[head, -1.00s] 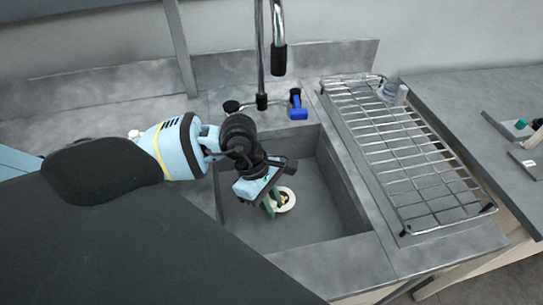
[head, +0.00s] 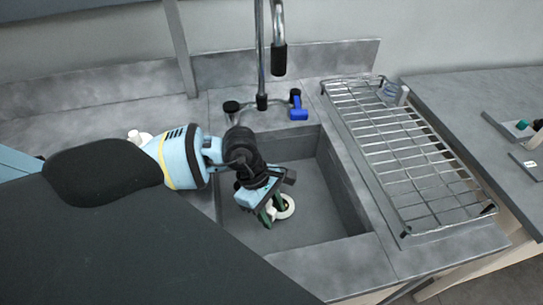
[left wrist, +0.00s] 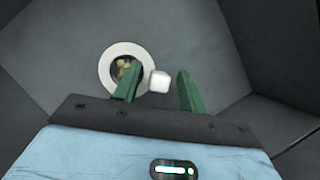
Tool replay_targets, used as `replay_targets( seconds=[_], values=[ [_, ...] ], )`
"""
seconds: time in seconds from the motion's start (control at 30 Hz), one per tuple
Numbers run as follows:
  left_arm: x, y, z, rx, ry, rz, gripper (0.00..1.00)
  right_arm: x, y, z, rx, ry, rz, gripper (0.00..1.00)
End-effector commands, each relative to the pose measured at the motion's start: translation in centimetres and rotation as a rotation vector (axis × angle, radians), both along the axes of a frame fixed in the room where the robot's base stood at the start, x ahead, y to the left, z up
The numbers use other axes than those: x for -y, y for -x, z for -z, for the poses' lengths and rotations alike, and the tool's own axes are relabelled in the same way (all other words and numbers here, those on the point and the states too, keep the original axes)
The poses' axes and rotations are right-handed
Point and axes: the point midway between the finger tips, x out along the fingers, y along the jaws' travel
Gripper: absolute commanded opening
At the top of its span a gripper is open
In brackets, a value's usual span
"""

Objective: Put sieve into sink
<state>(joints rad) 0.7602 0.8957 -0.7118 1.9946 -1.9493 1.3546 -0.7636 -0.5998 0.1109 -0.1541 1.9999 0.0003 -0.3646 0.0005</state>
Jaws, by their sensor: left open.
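A white ring-shaped piece (head: 286,207), which looks like the sieve, is in the grey sink (head: 315,185), on or close to its floor. In the left wrist view the ring (left wrist: 108,64) has a dark centre with yellowish bits, and a small white knob (left wrist: 159,82) at its right side. My left gripper (head: 271,211) points down inside the sink, over the ring. Its green fingers are open, with the knob appearing between them in the left wrist view (left wrist: 157,80). I cannot tell whether a finger touches the ring. The gripper hides part of the ring in the head view. My right gripper is not in view.
A wire drying rack (head: 400,150) stands to the right.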

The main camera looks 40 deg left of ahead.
Motion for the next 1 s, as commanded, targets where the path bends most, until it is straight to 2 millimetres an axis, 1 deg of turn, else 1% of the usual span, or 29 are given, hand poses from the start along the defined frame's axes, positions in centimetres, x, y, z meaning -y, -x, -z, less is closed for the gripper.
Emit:
replay_targets(
  seconds=[0.17, 0.27, 0.6, 0.7, 0.83, 1.0],
  values=[
    [-0.1, -0.1, -0.7, 0.003, -0.001, 0.000, 0.41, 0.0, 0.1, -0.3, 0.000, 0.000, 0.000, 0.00],
    [-0.7, -0.1, -1.8, 0.003, -0.002, -0.001, 0.41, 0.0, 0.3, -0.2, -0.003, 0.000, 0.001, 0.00],
    [-3.2, 0.1, -7.9, 0.004, -0.001, -0.001, 0.41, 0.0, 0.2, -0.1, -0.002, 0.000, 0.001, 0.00],
    [-3.8, 0.2, -9.4, 0.003, -0.002, -0.001, 0.41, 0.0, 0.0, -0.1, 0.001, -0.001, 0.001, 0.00],
    [-4.3, 0.2, -10.7, 0.002, -0.002, -0.001, 0.41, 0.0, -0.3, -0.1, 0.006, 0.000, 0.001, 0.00],
    [-4.6, 0.3, -11.4, -0.001, 0.000, 0.000, 0.41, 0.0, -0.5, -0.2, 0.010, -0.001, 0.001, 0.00]
  ],
)
